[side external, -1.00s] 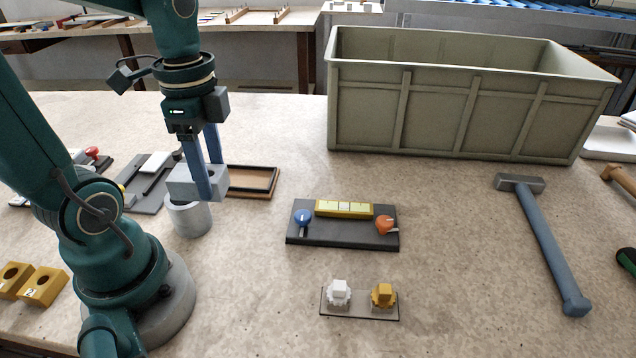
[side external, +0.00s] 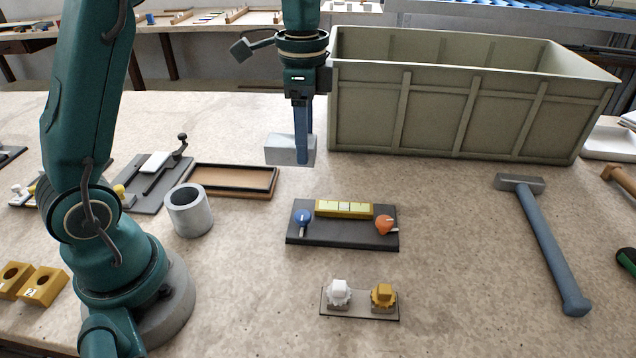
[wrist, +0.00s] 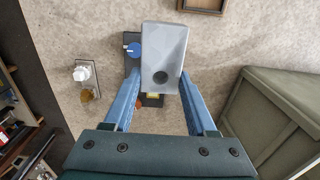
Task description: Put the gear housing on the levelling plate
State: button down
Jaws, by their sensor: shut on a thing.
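The gear housing (side external: 283,150) is a light grey block with a dark round hole, which shows in the wrist view (wrist: 165,45). My gripper (side external: 304,158) is shut on it and holds it in the air, behind and slightly left of the levelling plate in the side view. The levelling plate (side external: 345,237) is a dark slab on the table with a blue knob (side external: 303,218), an orange knob (side external: 385,224) and a yellow level strip (side external: 344,208). In the wrist view the housing hides part of the plate.
A large green-grey crate (side external: 450,115) stands close to the right of my gripper. A hollow grey cylinder (side external: 188,211) and a brown tray (side external: 236,192) are to the left. A small plate with white and yellow gears (side external: 360,312) lies in front. A hammer (side external: 545,240) lies right.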

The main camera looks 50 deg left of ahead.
jog(key=w+d+f, duration=0.1)
jog(key=d+f, duration=0.1)
jog(key=d, duration=0.1)
jog(key=d+f, duration=0.2)
jog(key=d, duration=0.2)
jog(key=w+d+f, duration=0.1)
jog(key=d+f, duration=0.1)
jog(key=d, duration=0.1)
jog(key=shift+w+d+f, duration=0.15)
jog(key=shift+w+f, duration=0.1)
jog(key=shift+w, duration=0.05)
jog(key=shift+f, duration=1.9)
jog(key=shift+f, duration=0.2)
